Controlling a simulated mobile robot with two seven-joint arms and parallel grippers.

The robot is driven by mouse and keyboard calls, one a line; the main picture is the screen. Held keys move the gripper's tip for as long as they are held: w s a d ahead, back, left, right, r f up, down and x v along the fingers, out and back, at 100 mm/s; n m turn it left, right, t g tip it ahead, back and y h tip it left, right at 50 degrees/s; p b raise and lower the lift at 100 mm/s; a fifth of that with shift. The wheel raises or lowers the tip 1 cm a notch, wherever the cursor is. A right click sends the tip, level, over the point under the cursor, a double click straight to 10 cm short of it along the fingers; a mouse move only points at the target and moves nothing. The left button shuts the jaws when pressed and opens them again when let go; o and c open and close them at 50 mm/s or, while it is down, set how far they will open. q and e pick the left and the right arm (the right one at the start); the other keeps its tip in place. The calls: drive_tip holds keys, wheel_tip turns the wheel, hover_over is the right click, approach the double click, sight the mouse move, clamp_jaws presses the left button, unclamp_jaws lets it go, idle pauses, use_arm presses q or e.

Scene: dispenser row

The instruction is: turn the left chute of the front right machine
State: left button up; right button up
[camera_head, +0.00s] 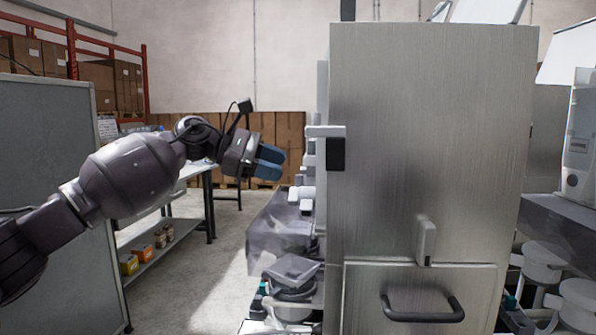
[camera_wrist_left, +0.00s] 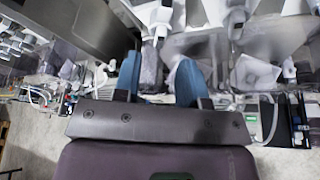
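A tall brushed steel machine cabinet (camera_head: 430,130) fills the middle right of the head view, seen from its end. White chute-like parts (camera_head: 306,190) stick out from its left side, mostly seen edge-on. In the left wrist view, white chutes (camera_wrist_left: 236,22) hang beyond my fingers; I cannot tell which one is the left chute of the front right machine. My left gripper (camera_head: 268,162) is left of the cabinet, apart from it. Its two blue fingers (camera_wrist_left: 159,78) are spread, with nothing visibly held between them. My right gripper is out of view.
A clear-walled bay with dark round bases (camera_head: 290,278) stands below the chutes. A grey panel (camera_head: 60,160) is at the left, with a shelved table (camera_head: 165,238) behind it. A white machine (camera_head: 580,140) stands at far right. Open floor lies between table and cabinet.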

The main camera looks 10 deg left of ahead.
use_arm(q)
drive_tip(key=x, duration=0.5)
drive_tip(key=shift+d, duration=0.15)
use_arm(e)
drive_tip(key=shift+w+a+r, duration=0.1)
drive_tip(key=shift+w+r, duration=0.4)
use_arm(q)
drive_tip(key=c, duration=0.6)
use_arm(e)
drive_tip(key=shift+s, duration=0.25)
